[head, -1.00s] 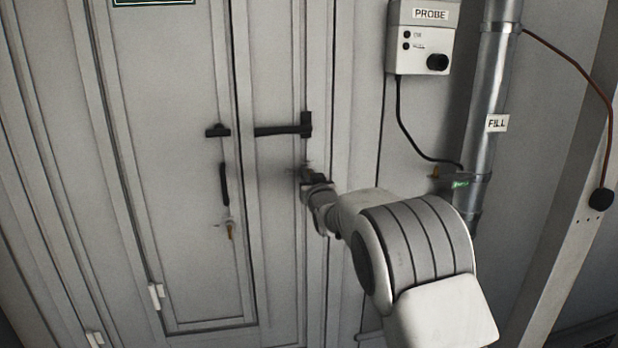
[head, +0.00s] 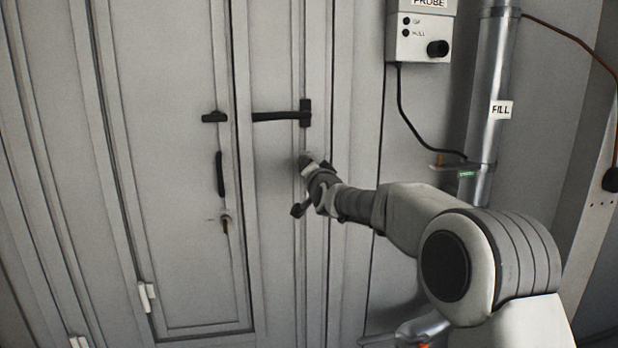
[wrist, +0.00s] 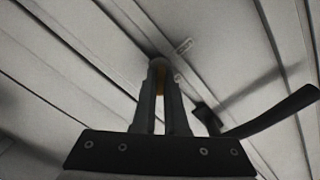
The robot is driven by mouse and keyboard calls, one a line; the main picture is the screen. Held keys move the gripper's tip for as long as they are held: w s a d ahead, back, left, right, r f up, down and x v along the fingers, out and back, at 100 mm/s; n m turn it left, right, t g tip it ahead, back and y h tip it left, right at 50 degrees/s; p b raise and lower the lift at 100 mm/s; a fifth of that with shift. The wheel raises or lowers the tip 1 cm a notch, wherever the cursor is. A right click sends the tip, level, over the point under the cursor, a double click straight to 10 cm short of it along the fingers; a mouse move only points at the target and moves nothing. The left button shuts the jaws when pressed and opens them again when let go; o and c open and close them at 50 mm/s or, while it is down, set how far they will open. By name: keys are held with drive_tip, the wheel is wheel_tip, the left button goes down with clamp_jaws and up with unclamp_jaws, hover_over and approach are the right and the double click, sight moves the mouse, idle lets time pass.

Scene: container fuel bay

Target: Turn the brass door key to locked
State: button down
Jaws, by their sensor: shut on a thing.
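The brass door key (wrist: 161,80) shows as a small brass-coloured patch between my fingers in the wrist view, against the grey door. My gripper (wrist: 160,66) is shut on it, and the fingers hide most of it, so I cannot tell its angle. In the head view my gripper (head: 307,162) is at the door's right-hand frame strip, below the black lever handle (head: 282,116). The key itself is hidden there. The lever (wrist: 275,112) also shows right of my fingers in the wrist view.

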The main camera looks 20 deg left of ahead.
drive_tip(key=m+b, duration=0.3)
drive_tip(key=m, duration=0.2)
drive_tip(key=shift+f, duration=0.15)
drive_tip(key=shift+m+b, duration=0.85)
drive_tip(key=shift+m, duration=0.85)
drive_tip(key=c, duration=1)
unclamp_jaws()
drive_tip(key=shift+o, duration=0.2)
drive_tip(key=b+v, duration=0.3)
drive_tip(key=v, duration=1.4)
drive_tip(key=shift+s+b, duration=0.2)
drive_tip(key=shift+b, duration=0.2)
